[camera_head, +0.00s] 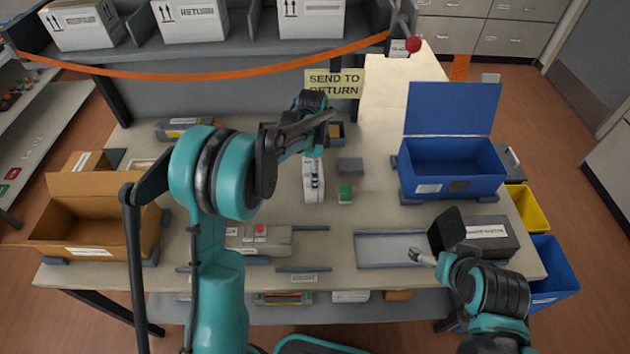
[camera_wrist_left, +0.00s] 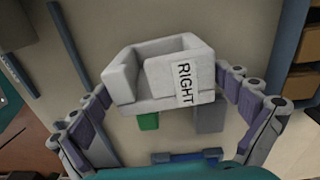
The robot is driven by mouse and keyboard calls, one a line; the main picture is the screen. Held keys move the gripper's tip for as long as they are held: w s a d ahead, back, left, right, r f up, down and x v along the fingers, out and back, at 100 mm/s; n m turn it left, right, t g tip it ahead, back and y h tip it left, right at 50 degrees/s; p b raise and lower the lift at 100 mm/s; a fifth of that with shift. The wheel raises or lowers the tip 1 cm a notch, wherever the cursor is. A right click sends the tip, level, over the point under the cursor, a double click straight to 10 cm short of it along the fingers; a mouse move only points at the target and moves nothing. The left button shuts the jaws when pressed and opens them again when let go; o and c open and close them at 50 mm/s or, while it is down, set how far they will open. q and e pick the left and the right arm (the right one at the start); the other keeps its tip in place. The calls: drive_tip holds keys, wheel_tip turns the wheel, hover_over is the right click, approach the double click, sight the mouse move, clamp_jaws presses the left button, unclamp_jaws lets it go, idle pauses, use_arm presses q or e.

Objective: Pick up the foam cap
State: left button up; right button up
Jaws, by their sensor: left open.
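The white foam cap (camera_wrist_left: 122,78), marked RIGHT, is a blocky piece with a notch in the left wrist view. It sits between the two fingers of my left gripper (camera_wrist_left: 168,92), which is open, with a gap on each side. In the head view a white piece with dark lettering (camera_head: 313,182), which looks like the cap, stands on the table just below my left gripper (camera_head: 322,118). My right gripper (camera_head: 432,246) is low over the front right of the table; its jaws are not clear.
A green block (camera_head: 345,194) and a grey block (camera_head: 350,166) lie close to the cap's right. An open blue box (camera_head: 452,168) stands right, an open cardboard box (camera_head: 84,222) left. A metal tray (camera_head: 385,249) lies at front right.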

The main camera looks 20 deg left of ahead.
use_arm(q)
drive_tip(key=f+b, duration=0.1)
drive_tip(key=f, duration=0.3)
drive_tip(key=shift+w+d+f+b, duration=0.2)
drive_tip(key=shift+b, duration=0.15)
drive_tip(key=shift+r, duration=0.1)
drive_tip(key=shift+c, duration=0.3)
drive_tip(key=c, duration=0.5)
drive_tip(key=shift+c, duration=0.2)
drive_tip(key=shift+r, duration=0.15)
